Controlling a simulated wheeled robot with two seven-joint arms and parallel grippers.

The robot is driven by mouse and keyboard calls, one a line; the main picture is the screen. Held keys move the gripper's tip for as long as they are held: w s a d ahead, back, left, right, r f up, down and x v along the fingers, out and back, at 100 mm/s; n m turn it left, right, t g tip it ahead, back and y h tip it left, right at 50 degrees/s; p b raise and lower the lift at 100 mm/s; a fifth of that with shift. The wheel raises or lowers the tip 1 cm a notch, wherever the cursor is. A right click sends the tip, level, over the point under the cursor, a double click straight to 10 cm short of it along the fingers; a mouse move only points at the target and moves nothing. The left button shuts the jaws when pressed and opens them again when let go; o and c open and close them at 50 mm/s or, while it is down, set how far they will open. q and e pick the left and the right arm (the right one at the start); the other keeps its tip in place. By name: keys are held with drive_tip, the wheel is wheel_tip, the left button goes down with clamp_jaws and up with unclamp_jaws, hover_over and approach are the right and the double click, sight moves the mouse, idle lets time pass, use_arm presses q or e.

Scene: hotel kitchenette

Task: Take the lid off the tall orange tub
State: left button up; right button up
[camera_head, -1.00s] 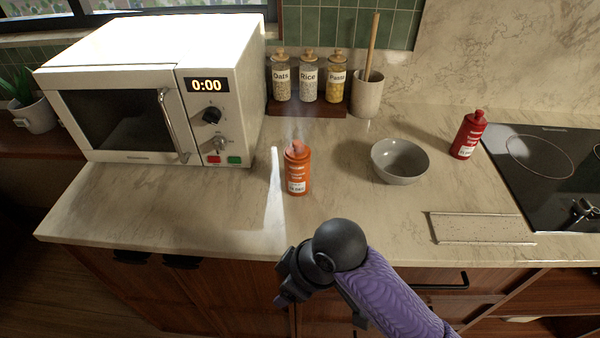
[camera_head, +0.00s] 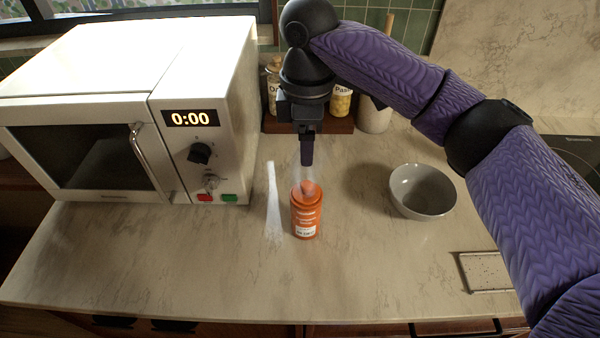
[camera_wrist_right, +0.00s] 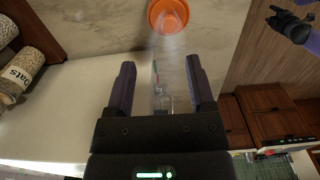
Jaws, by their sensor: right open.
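The tall orange tub (camera_head: 306,222) stands upright on the counter, right of the microwave, with a white label on its front. Its lid (camera_head: 307,191) is on, with a paler knob on top. A faint pale haze shows above it. In the right wrist view the round orange lid (camera_wrist_right: 168,15) is at the top edge, beyond the fingertips. My right gripper (camera_head: 306,155) points down just above the tub, apart from the lid. Its two fingers are apart with nothing between them (camera_wrist_right: 160,68). What looks like my left gripper (camera_wrist_right: 288,25) shows at the wrist view's upper right; its jaws are unclear.
The microwave (camera_head: 100,110) stands close on the left. A grey bowl (camera_head: 422,192) is to the right, and a flat speckled tray (camera_head: 487,272) lies nearer the front. Labelled jars (camera_head: 341,95) stand on a rack behind my gripper. The counter before the tub is clear.

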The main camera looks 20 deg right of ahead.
sight(307, 183)
drive_tip(key=f, duration=0.2)
drive_tip(key=s+f, duration=0.1)
drive_tip(key=f, duration=0.1)
drive_tip(key=shift+b, duration=0.4)
wheel_tip(307, 183, down, 4)
drive_tip(key=shift+s+r+b, duration=0.1)
drive_tip(key=shift+r+b, duration=0.05)
drive_tip(key=shift+b, duration=0.3)
drive_tip(key=shift+f, duration=0.5)
use_arm(q)
drive_tip(key=shift+s+d+f, duration=0.25)
drive_tip(key=shift+s+f, duration=0.15)
drive_tip(key=shift+f, duration=0.15)
drive_tip(key=shift+s+d+f, duration=0.2)
drive_tip(key=shift+s+f, duration=0.2)
drive_tip(key=shift+f, duration=0.15)
use_arm(e)
drive_tip(key=shift+c, duration=0.3)
drive_tip(key=c, duration=0.7)
clamp_jaws()
use_arm(q)
drive_tip(key=shift+w+a, duration=0.15)
drive_tip(key=shift+a, duration=0.3)
